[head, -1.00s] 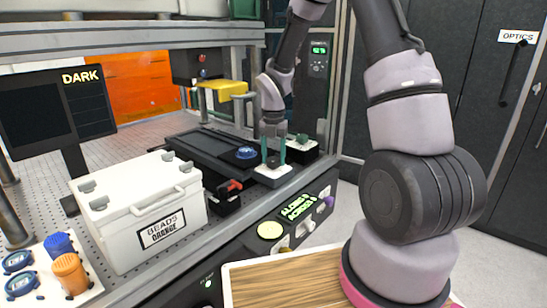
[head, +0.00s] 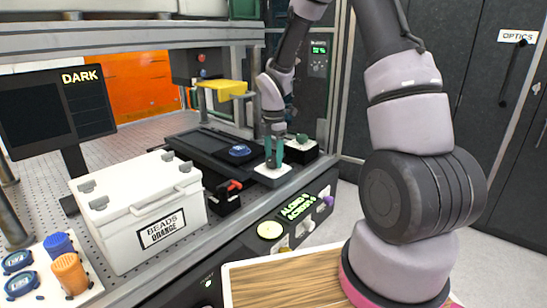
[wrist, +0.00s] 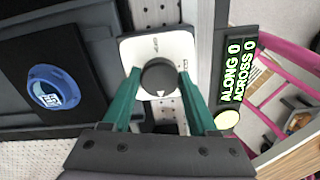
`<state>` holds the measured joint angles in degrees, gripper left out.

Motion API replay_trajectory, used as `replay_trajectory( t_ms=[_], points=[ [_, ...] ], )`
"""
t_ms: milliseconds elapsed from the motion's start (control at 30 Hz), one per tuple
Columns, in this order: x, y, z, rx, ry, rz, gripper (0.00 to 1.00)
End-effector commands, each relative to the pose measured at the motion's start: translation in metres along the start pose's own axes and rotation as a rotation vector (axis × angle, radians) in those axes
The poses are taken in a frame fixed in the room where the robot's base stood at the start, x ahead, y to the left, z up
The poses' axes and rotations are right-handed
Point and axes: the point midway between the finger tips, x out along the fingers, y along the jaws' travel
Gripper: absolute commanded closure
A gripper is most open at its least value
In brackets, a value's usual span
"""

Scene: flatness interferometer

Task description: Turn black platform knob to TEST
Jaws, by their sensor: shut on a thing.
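The black platform knob (wrist: 159,76) is round with a small white mark near its lower edge in the wrist view. It sits on a white plate (wrist: 160,48) with small lettering at its top and right, too small to read surely. My gripper (wrist: 159,78) has green fingers on the knob's left and right sides, shut on it. In the head view my gripper (head: 274,160) stands upright over the white plate (head: 271,176), and its fingers hide most of the knob.
A blue-rimmed disc (head: 240,151) lies on the dark platform to the left. A red-handled black part (head: 228,192) and a white BEADS ORANGE box (head: 140,208) stand nearer. The front display (wrist: 235,72) reads ALONG 0, ACROSS 0. The monitor (head: 60,105) reads DARK.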

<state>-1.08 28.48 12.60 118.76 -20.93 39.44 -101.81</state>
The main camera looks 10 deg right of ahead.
Motion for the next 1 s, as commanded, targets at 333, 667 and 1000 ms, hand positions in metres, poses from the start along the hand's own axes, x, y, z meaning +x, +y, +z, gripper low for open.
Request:
replay_trajectory(
  t_ms=[333,667,1000],
  points=[
    [-0.0010,0.0003,0.0002,0.326,0.000,0.003,0.96],
    [-0.0012,-0.0001,0.0000,0.641,0.001,0.004,0.96],
    [-0.0013,-0.0003,-0.0008,0.963,0.003,0.004,0.96]
  ],
)
